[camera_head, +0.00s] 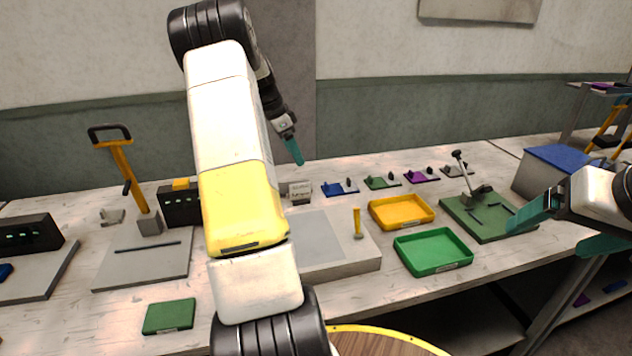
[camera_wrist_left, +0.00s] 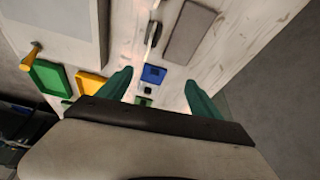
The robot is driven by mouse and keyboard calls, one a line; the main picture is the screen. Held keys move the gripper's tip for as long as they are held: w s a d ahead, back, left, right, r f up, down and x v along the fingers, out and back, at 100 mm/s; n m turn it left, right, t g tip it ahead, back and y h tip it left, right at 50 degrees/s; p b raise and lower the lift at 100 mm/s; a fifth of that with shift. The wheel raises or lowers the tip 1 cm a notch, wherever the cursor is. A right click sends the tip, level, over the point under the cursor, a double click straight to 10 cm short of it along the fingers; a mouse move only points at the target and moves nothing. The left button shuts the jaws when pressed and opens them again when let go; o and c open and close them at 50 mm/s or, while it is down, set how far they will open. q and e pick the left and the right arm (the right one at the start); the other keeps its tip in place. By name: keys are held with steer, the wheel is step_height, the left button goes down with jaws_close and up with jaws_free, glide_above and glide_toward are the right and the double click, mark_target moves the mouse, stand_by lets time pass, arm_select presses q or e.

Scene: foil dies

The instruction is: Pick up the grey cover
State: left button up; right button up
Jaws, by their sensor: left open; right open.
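A flat grey rectangular slab (camera_wrist_left: 188,33), which looks like the grey cover, lies on the table near its back edge in the left wrist view. In the head view I cannot make it out; my left arm blocks part of the table. My left gripper (camera_head: 292,152) is open and empty above the back of the table. In the left wrist view its fingers (camera_wrist_left: 158,92) are spread on either side of a blue die holder (camera_wrist_left: 153,75), with the slab further up and apart from them. My right gripper (camera_head: 562,226) is open and empty at the right side.
A yellow tray (camera_head: 402,222) and a green tray (camera_head: 433,266) stand mid-table. A grey press base (camera_head: 350,262) with a yellow handle (camera_head: 358,222) lies left of them. Small coloured die holders line the back. A green plate with a lever (camera_head: 487,230) stands right.

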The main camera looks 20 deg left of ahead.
arm_select(q)
steer(key=m, duration=0.1)
glide_toward(287, 187)
steer(key=shift+w+d+f+h, duration=0.1)
steer(key=shift+w+d+h, duration=0.15)
steer(key=shift+w+h, duration=0.05)
steer(key=shift+a+f, duration=0.1)
steer(key=shift+f, duration=0.25)
steer(key=x, duration=0.7)
steer(key=shift+w+f, duration=0.1)
steer(key=shift+w, duration=0.05)
steer(key=c, duration=1.3)
step_height(287, 187, up, 10)
steer(key=shift+r, duration=0.1)
steer(key=shift+c, duration=0.2)
